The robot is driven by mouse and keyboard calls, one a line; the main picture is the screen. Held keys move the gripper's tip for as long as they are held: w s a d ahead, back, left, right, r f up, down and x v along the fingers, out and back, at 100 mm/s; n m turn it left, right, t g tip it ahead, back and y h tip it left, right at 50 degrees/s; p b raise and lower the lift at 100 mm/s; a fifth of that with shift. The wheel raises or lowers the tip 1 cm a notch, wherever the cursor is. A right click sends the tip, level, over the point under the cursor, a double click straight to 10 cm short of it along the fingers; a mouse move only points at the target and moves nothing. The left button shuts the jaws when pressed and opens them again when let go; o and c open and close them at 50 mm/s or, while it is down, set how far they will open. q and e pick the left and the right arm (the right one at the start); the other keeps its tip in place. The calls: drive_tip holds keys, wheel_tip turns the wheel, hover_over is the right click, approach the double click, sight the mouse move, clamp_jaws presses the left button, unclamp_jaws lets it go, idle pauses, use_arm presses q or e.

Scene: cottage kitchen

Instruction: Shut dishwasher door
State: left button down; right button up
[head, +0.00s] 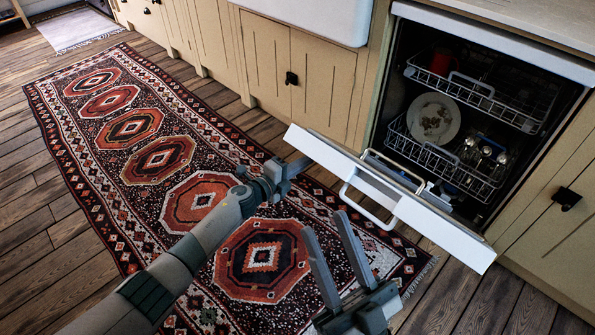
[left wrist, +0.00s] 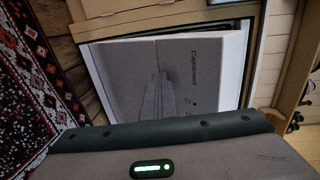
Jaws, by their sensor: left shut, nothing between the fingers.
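The dishwasher (head: 455,110) stands open at the right in the head view. Its white door (head: 447,232) is swung down and out over the rug's edge, with a bar handle (head: 365,222) on its near side. My left gripper (head: 294,166) is shut and empty near the door's left end; I cannot tell whether it touches. My right gripper (head: 326,222) is open and empty, with its fingers apart, in front of the door. In the left wrist view, a pale grey panel with lettering (left wrist: 212,65) fills the middle.
The upper rack (head: 480,97) holds a red item, and the lower rack (head: 445,165) holds a plate (head: 433,118) and glasses; both look pushed in. Beige cabinets (head: 300,80) flank the dishwasher. A patterned rug (head: 190,205) lies on the wooden floor.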

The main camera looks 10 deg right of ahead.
use_arm(q)
drive_tip(key=shift+w+d+r, duration=0.35)
drive_tip(key=shift+d+r, duration=0.35)
drive_tip(key=shift+w+d+r, duration=0.15)
drive_tip(key=shift+d+r, duration=0.05)
drive_tip(key=shift+d, duration=0.05)
drive_tip(key=w+d+r+b, duration=0.1)
drive_tip(key=d+r, duration=0.1)
drive_tip(key=w+d+r+b, duration=0.1)
drive_tip(key=w+d+r, duration=0.1)
drive_tip(key=d, duration=0.1)
drive_tip(key=w+d+r+b, duration=0.1)
drive_tip(key=w+d+r, duration=0.1)
drive_tip(key=shift+w+d, duration=0.15)
drive_tip(key=shift+w, duration=0.05)
